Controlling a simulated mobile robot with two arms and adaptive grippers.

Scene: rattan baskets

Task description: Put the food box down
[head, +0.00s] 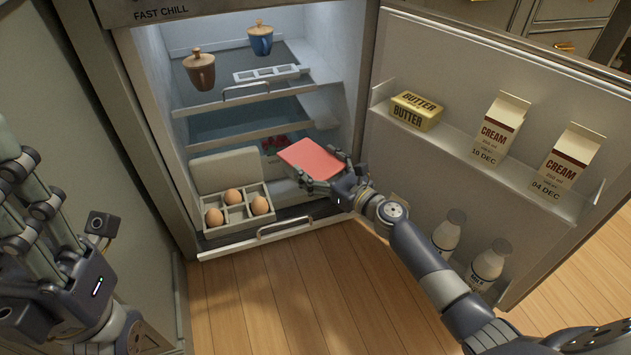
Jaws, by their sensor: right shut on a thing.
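The food box (312,160) is a flat, pinkish-red box at the middle of the head view. My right gripper (322,178) is shut on its lower right side, with fingers under and along its edge. The box is tilted and sits in front of the fridge's lower part, to the right of the egg tray. I cannot tell whether it touches anything below. My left gripper (18,172) is at the left edge, away from the box, with fingers extended and nothing seen in it; part is cut off.
The egg tray (238,215) holds several eggs inside the open fridge. Two lidded jars, brown (200,72) and blue (261,40), stand on the upper shelf. The open fridge door (420,75) at right holds butter (416,110), cream cartons (500,128) and bottles (488,265).

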